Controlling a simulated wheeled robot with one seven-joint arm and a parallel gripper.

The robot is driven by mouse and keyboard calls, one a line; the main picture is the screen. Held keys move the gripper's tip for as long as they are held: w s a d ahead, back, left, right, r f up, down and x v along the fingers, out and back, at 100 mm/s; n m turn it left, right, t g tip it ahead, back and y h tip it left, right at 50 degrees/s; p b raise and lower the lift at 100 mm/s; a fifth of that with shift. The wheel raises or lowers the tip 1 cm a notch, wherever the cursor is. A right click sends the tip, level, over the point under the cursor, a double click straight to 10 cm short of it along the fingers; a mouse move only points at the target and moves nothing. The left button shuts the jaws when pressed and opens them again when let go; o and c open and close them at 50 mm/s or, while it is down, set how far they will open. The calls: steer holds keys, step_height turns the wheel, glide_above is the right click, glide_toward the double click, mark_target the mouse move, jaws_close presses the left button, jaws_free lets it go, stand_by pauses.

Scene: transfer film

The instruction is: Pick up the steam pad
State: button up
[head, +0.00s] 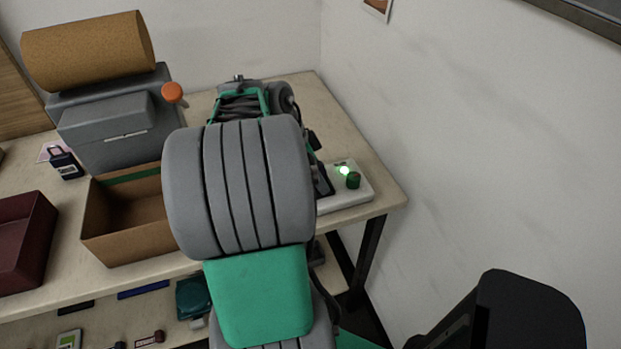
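I cannot pick out the steam pad for certain in the head view. A small dark teal item (192,297) lies on the lower shelf, partly behind my arm; I cannot tell what it is. My grey and green arm fills the middle of the view and reaches over the right part of the table. It hides much of the table there. A dark part shows beside the arm, close to the white control box, and may belong to my gripper. The fingers are not clear, so I cannot tell whether they are open or holding anything.
A grey machine (105,130) with a cork-coloured roll (88,50) stands at the back left. A brown open box (125,220) and a maroon bin (22,245) are in front. A white control box (343,197) with a lit green lamp sits by the table's right edge, near the wall.

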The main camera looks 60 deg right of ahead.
steer(key=shift+c, duration=0.3)
jaws_close()
stand_by(0.4)
